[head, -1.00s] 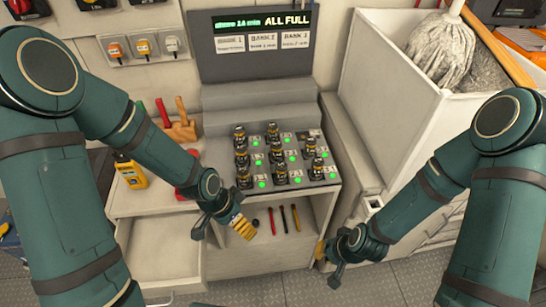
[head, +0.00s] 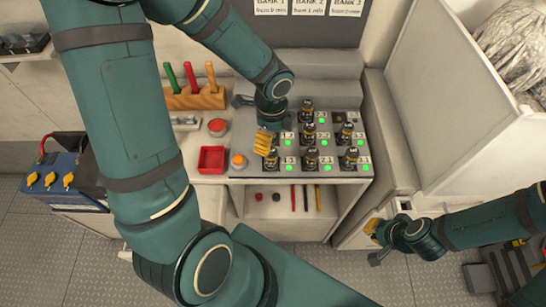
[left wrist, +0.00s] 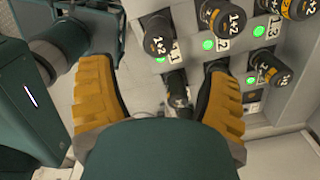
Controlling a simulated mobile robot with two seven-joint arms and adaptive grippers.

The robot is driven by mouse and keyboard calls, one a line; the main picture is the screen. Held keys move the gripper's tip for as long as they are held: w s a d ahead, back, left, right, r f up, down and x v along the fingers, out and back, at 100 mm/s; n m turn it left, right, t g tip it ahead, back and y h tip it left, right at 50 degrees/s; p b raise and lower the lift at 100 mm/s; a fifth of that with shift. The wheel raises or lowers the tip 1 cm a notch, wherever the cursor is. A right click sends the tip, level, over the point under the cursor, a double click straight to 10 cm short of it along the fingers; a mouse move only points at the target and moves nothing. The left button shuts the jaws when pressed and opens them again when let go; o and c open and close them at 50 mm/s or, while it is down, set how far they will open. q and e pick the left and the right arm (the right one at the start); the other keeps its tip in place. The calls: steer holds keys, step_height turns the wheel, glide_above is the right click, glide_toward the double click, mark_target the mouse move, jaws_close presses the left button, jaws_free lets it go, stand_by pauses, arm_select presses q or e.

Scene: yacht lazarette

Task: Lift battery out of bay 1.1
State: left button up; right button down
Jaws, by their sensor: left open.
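The charging station (head: 240,171) holds several dark batteries with gold bands, standing in labelled bays beside green lights. My left gripper (head: 265,142) is over its left column; the gripper and arm hide part of that side, and I cannot pick out bay 1.1 in the head view. In the left wrist view my left gripper (left wrist: 160,97) is open, its orange fingers wide apart. A dark cylindrical battery (left wrist: 175,82) shows between and beyond them, not clearly gripped; its label is hard to read. My right gripper (head: 374,229) hangs right of the station, away from the batteries; its fingers are too small to judge.
A wooden rack (head: 195,98) holds coloured handles behind. A shelf below (head: 270,207) holds small tools. A white bin (head: 450,130) stands at the right; a blue battery (head: 62,180) sits at the left.

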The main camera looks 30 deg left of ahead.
mark_target(271, 152)
arm_select(q)
step_height(271, 152, down, 4)
steer(key=shift+b, duration=0.4)
steer(key=shift+s+f+b, duration=0.15)
steer(key=shift+f+b, duration=0.75)
steer(key=shift+f, duration=1.85)
jaws_close()
